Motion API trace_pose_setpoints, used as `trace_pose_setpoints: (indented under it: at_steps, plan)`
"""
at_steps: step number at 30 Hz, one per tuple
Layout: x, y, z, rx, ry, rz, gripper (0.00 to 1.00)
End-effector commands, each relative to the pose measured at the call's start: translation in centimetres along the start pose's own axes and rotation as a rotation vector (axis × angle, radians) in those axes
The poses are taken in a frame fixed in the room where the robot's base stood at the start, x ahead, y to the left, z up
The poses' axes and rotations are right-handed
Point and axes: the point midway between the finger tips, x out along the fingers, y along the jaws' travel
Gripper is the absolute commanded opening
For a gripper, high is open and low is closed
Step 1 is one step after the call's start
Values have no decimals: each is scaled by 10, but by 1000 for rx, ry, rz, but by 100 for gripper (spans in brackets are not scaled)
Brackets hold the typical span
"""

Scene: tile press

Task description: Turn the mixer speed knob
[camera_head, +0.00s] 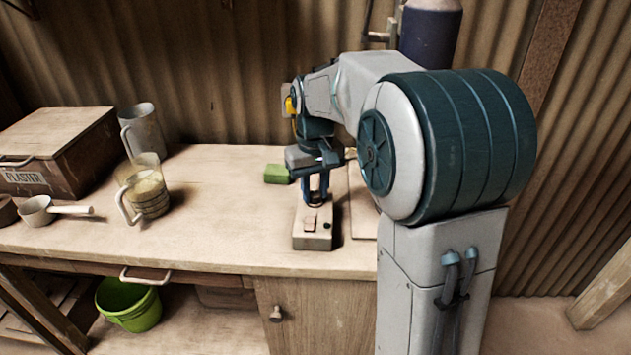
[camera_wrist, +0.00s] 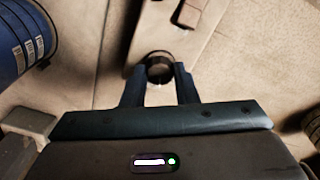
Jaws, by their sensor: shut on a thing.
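The mixer speed control is a small beige box (camera_head: 312,238) on the bench, with a rocker switch (camera_head: 310,224) on its top near the front. My gripper (camera_head: 315,201) points down over the far part of this box. In the wrist view the box (camera_wrist: 172,38) runs up from the middle, with the switch (camera_wrist: 190,14) at the top. There the two fingers of my gripper (camera_wrist: 160,75) are shut on a dark round knob (camera_wrist: 159,68), one finger on each side. In the head view the fingers hide most of the knob.
A green block (camera_head: 276,174) lies just left of my gripper. A measuring jug (camera_head: 147,188), a grey pitcher (camera_head: 142,130), a small pan (camera_head: 38,211) and a plaster box (camera_head: 62,150) stand further left. In the wrist view a blue cylinder (camera_wrist: 22,45) is at upper left. The bench front between jug and control box is clear.

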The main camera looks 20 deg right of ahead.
Motion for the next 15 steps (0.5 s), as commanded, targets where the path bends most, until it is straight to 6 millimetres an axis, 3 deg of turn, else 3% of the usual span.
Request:
trace_pose_setpoints:
  at_steps: [15]
  plan:
    - [-2, 0, 0, 491, 0, -1, 4]
